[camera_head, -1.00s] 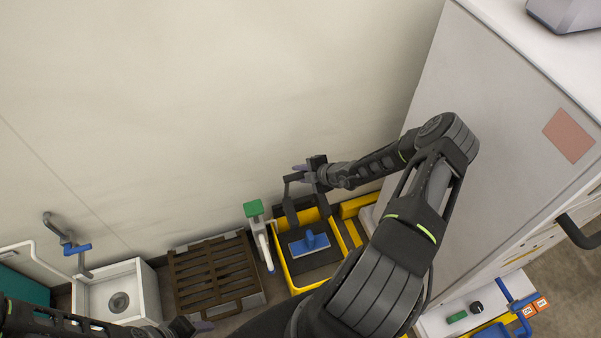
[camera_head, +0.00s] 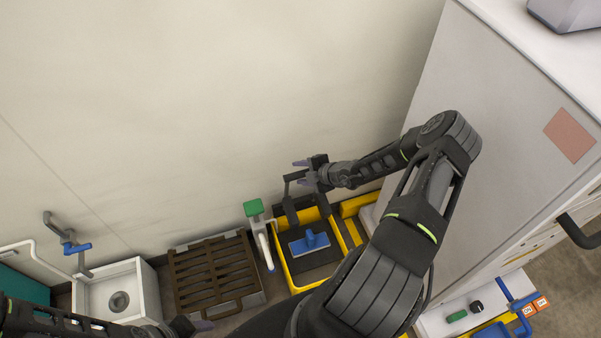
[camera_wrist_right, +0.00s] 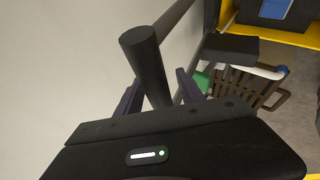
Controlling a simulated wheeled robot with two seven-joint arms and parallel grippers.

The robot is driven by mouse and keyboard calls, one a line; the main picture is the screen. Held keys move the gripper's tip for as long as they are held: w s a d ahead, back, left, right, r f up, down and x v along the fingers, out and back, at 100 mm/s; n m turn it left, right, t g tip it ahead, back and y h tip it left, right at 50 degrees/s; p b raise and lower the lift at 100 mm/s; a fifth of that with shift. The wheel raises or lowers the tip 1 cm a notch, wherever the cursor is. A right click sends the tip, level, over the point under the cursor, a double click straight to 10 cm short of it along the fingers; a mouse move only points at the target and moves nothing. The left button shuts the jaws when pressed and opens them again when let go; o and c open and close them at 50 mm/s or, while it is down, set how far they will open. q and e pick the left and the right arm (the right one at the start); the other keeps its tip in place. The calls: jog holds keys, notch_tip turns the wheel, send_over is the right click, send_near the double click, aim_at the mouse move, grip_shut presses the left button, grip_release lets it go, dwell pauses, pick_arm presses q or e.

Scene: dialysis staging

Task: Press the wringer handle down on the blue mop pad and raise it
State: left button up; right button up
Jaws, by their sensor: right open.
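The blue mop pad (camera_head: 310,243) lies flat in the yellow bucket (camera_head: 291,278) at the lower middle of the head view. The dark wringer handle (camera_head: 288,190) stands raised at the bucket's back left side, near the wall. My right gripper (camera_head: 303,172) is open at the top of the handle. In the right wrist view, the handle's dark round bar (camera_wrist_right: 146,62) lies between the spread purple fingertips (camera_wrist_right: 157,98); contact cannot be told. The mop pad (camera_wrist_right: 275,8) shows at that view's top right edge. My left gripper (camera_head: 203,326) is low at the left, its jaws unclear.
A green-topped white-handled tool (camera_head: 261,235) stands left of the bucket, beside a brown slatted grate (camera_head: 215,275). A white sink (camera_head: 117,295) is further left. A large white cabinet (camera_head: 490,140) bounds the right. The wall is close behind.

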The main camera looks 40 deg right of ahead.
jog(key=v, duration=0.7)
jog(key=shift+s, duration=0.1)
dwell(0.4)
